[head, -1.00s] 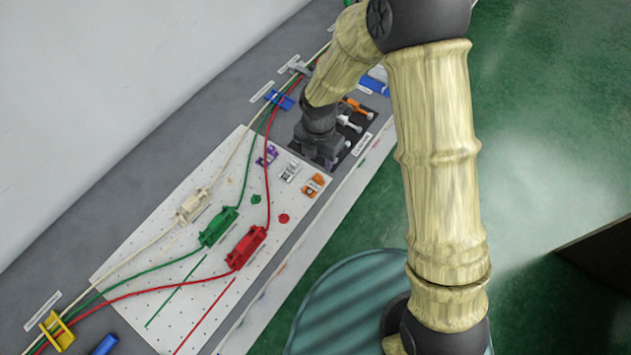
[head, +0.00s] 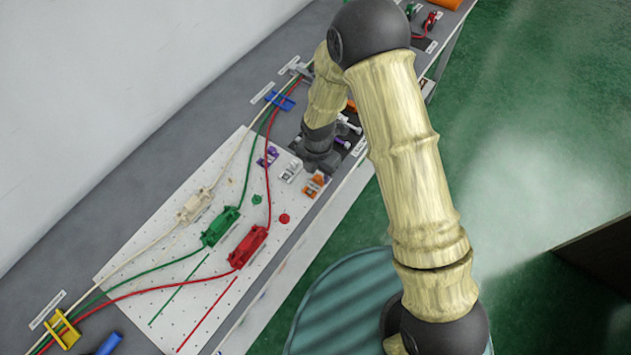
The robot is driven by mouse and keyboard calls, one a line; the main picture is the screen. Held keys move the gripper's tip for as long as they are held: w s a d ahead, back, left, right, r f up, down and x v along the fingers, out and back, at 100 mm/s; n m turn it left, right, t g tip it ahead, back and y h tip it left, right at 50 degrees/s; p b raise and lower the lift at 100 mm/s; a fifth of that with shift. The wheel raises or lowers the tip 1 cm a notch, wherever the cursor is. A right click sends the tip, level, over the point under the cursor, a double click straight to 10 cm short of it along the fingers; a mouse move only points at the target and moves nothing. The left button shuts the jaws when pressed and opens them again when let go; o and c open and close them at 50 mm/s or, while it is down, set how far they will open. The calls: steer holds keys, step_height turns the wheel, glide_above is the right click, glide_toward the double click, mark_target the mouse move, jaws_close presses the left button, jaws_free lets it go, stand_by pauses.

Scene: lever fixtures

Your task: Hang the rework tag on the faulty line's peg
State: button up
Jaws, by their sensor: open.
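Three lines cross the white perforated board (head: 133,262): one with a cream block (head: 194,206), one with a green block (head: 221,226), one with a red block (head: 247,246). Small purple (head: 267,156), white (head: 291,171) and orange (head: 313,185) fittings stand near the board's right edge. My gripper (head: 320,164) is open, low over the dark mat just beyond these fittings; my arm hides its fingertips. White (head: 348,123) and purple-ended (head: 343,141) pieces lie on the mat, partly behind my gripper. I cannot tell which piece is the rework tag, or which line is faulty.
A blue clip (head: 281,100) and a yellow clip (head: 61,329) hold the lines at either end. A blue cylinder (head: 109,344) lies near the yellow clip. Green and red devices (head: 431,20) stand at the far end. The wall is at left, green floor at right.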

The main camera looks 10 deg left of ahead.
mark_target(314, 185)
steer(key=shift+f, duration=1.3)
jaws_close()
